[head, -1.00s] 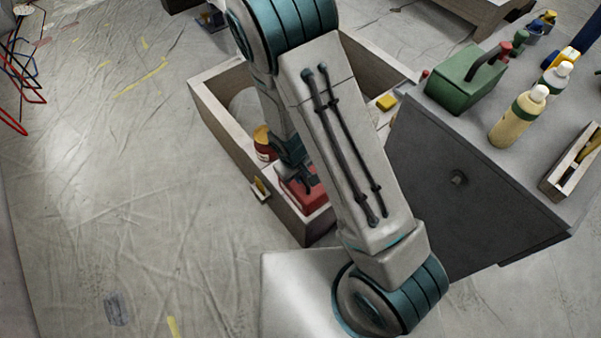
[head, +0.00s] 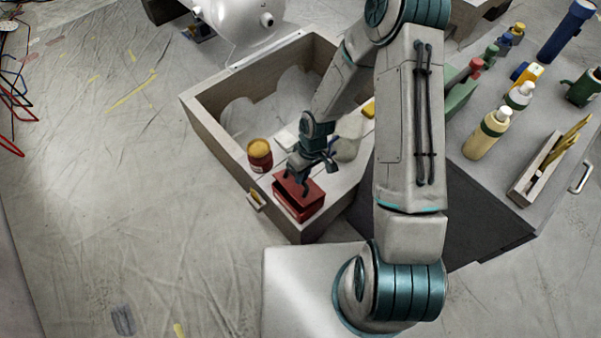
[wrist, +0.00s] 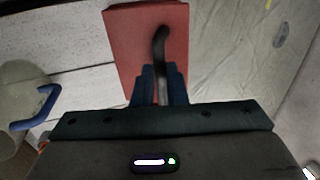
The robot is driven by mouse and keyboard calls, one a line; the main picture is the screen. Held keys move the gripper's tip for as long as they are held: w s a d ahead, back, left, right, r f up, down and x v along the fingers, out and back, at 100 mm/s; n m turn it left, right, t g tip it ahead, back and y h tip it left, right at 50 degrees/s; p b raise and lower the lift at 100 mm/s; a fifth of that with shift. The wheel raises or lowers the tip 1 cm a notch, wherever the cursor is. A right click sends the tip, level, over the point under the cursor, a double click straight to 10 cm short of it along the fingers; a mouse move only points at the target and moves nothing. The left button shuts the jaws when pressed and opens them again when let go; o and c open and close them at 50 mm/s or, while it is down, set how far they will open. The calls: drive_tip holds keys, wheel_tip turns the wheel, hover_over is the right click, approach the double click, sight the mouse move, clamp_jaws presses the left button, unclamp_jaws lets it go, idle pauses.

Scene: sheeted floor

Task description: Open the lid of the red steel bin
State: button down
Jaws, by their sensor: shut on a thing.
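The red steel bin (head: 300,211) stands in the near corner of the wooden crate. Its red lid (head: 312,187) sits tilted above the body, with a dark gap showing between them. In the wrist view the flat red lid (wrist: 130,38) fills the top middle and carries a dark bent handle (wrist: 160,42). My gripper (head: 298,180) is above the lid; in the wrist view its blue fingers (wrist: 160,88) are shut on the handle. The bin's inside is hidden in both views.
A wooden crate (head: 205,117) surrounds the bin. A red jar with a yellow top (head: 260,155) stands behind it to the left. A grey cabinet (head: 478,235) with bottles, a green toolbox and a small tray is at right. The floor at left is mostly clear.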

drive_tip(key=shift+w+d+r+g+y+p, duration=0.25)
drive_tip(key=shift+w+d+g+y+p, duration=0.25)
drive_tip(key=shift+d+y+p, duration=0.15)
drive_tip(key=shift+w+d+r+g+y+p, duration=0.25)
drive_tip(key=shift+w+d+g+y+p, duration=0.25)
drive_tip(key=shift+y+p, duration=0.2)
drive_tip(key=shift+w+d+f+b, duration=0.2)
drive_tip(key=shift+w+d, duration=0.3)
drive_tip(key=shift+d, duration=0.3)
drive_tip(key=shift+w+d+f+b, duration=0.1)
drive_tip(key=shift+w+d+f, duration=0.05)
drive_tip(key=shift+w+d, duration=0.5)
drive_tip(key=shift+w+d+f+b, duration=0.15)
drive_tip(key=shift+w+d, duration=0.25)
drive_tip(key=shift+d, duration=0.5)
drive_tip(key=shift+f, duration=0.1)
drive_tip(key=c, duration=1.5)
unclamp_jaws()
drive_tip(key=shift+o, duration=0.2)
drive_tip(key=shift+w, duration=0.1)
